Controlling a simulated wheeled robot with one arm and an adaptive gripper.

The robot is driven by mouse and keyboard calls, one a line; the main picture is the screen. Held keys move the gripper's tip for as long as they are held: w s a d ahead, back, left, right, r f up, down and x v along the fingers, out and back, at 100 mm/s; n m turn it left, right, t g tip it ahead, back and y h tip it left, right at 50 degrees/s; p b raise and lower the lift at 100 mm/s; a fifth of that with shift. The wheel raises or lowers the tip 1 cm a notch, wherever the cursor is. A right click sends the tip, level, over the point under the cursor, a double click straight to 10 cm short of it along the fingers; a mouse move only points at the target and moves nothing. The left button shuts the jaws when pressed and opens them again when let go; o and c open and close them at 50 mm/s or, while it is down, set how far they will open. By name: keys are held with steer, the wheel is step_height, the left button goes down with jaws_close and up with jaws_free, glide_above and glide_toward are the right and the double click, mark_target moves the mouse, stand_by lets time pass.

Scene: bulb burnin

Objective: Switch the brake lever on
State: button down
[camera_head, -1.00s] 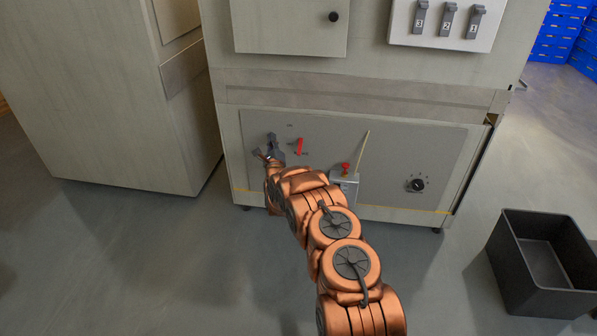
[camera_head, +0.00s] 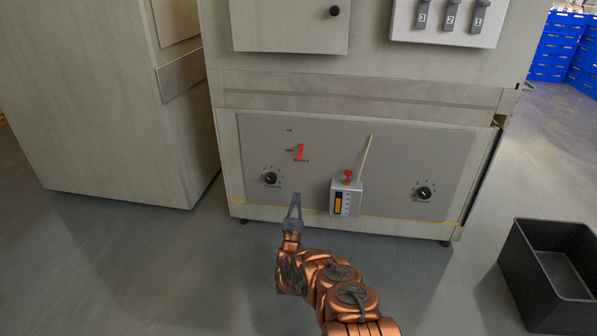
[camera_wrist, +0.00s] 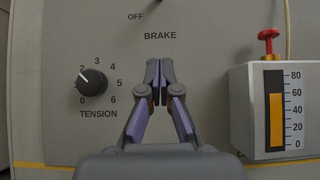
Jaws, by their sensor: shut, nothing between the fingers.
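The brake lever (camera_head: 299,153) is a short red handle on the grey lower panel (camera_head: 395,160) of the cabinet. It stands close to upright, tilted slightly. The BRAKE and OFF labels show in the wrist view, where the lever is almost wholly cut off by the top edge. The small labels in the head view are too small to read surely. My gripper (camera_head: 294,203) is below the lever and in front of the panel, apart from it. In the wrist view my gripper (camera_wrist: 160,85) has its fingertips together, empty, just below the BRAKE label.
The TENSION dial (camera_wrist: 91,82) is left of my gripper. A gauge box (camera_head: 346,198) with a red knob (camera_head: 348,175) juts out at the right. Another dial (camera_head: 423,192) is farther right. A black bin (camera_head: 545,275) stands on the floor at right.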

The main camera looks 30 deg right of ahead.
mark_target(300, 152)
steer(key=x, duration=1)
steer(key=shift+r, duration=0.25)
steer(key=shift+s+a+r+p, duration=0.2)
steer(key=shift+s+r+p, duration=0.05)
steer(key=shift+r+p, duration=0.3)
steer(key=shift+s+a+r+p, duration=0.25)
steer(key=shift+r+p, duration=0.2)
steer(key=shift+p, duration=0.25)
steer(key=shift+s+a+r+p, duration=0.2)
steer(key=shift+s+r+p, duration=0.05)
steer(key=shift+r+p, duration=0.3)
steer(key=shift+r, duration=0.1)
